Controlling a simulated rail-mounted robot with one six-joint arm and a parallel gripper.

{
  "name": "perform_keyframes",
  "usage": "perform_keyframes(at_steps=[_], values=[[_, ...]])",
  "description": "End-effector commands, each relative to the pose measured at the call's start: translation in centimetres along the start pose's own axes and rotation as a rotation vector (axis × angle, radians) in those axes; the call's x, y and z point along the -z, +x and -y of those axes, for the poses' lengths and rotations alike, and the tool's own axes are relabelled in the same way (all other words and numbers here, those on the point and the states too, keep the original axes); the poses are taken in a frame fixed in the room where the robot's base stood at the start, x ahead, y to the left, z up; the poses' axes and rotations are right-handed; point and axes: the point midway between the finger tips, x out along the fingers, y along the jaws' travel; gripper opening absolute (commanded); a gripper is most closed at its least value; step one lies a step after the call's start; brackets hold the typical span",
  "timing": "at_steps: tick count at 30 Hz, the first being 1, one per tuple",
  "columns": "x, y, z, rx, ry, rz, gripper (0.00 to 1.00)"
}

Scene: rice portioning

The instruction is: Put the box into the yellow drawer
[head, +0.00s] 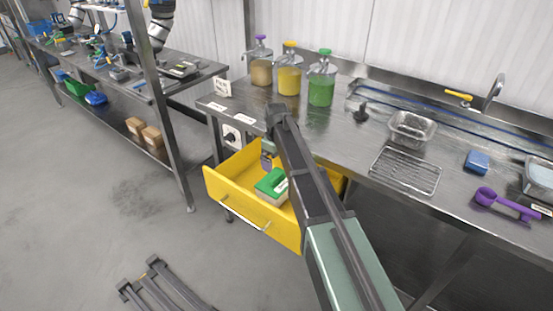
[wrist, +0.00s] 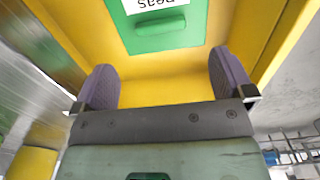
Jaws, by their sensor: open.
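The yellow drawer (head: 232,196) is pulled open below the steel counter. A green box (head: 268,184) with a white label lies inside it. In the wrist view the box (wrist: 158,40) shows upside-down lettering like "Peas" and lies beyond my fingertips, against the yellow drawer floor (wrist: 165,92). My gripper (head: 267,160) is over the drawer, close to the box. In the wrist view my gripper (wrist: 165,75) has its two purple-grey fingers wide apart with nothing between them. My arm hides part of the drawer's right side.
The counter above holds dispensers of brown, yellow (head: 289,82) and green (head: 321,90) contents, a wire rack (head: 405,171), a clear tray (head: 412,127), a blue block (head: 477,161) and a purple scoop (head: 505,203). A steel shelf post (head: 165,120) stands left. Floor before the drawer is mostly clear.

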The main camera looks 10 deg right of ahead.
Motion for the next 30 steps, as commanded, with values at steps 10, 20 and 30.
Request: perform_keyframes(at_steps=[10,20,30], values=[[-0.5,-4.0,0.4,0.000,0.011,0.000,0.99],[-19.6,-3.9,16.2,-0.001,0.609,0.001,0.99],[-21.2,-3.9,17.6,-0.001,0.716,0.001,0.99]])
